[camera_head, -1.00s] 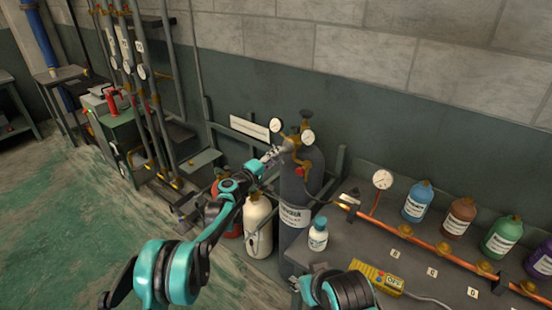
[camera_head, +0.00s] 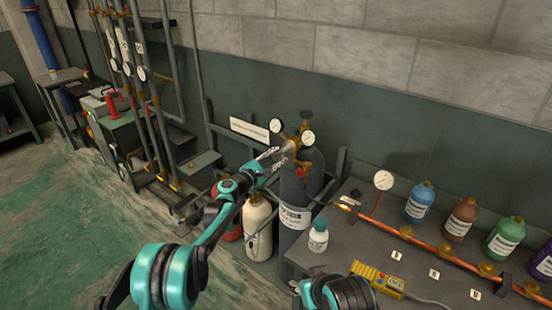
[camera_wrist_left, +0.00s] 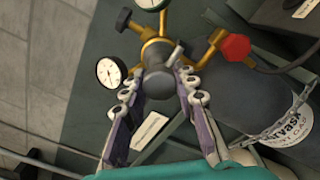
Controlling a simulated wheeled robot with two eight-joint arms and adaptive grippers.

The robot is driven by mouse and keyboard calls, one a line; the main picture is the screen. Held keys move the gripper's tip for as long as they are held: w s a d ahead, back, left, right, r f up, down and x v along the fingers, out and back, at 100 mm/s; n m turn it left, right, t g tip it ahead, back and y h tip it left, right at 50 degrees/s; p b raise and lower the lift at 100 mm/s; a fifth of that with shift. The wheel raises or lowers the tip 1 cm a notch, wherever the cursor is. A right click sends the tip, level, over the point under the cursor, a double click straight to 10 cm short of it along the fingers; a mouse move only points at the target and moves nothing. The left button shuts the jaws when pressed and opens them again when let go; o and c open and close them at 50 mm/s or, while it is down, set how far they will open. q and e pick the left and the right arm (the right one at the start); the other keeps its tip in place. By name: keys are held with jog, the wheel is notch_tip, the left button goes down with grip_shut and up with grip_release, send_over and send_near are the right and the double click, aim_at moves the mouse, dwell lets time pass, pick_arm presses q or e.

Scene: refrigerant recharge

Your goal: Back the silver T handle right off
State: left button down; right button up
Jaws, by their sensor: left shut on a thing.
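The silver T handle (camera_wrist_left: 175,57) is on the front of the brass regulator (camera_wrist_left: 153,50), its short bar sticking out past the grey round body. In the head view the regulator (camera_head: 293,141) sits on top of the dark grey cylinder (camera_head: 295,185). My left gripper (camera_wrist_left: 158,84) is shut on the T handle, with one finger on each side of the grey body. In the head view my left gripper (camera_head: 276,157) reaches the regulator from the left and hides most of the handle. My right gripper is not in view.
Two gauges (camera_head: 276,126) (camera_wrist_left: 109,72) flank the regulator. A red knob (camera_wrist_left: 236,47) is close to the right finger. A cream cylinder (camera_head: 257,222) stands left of the dark one.

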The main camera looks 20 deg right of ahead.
pick_arm(q)
jog(key=c, duration=2.2)
grip_release()
jog(key=shift+n, duration=1.2)
jog(key=shift+o, duration=0.3)
jog(key=o, duration=1)
jog(key=shift+c, duration=0.2)
jog(key=shift+a, duration=0.1)
jog(key=v, duration=1.2)
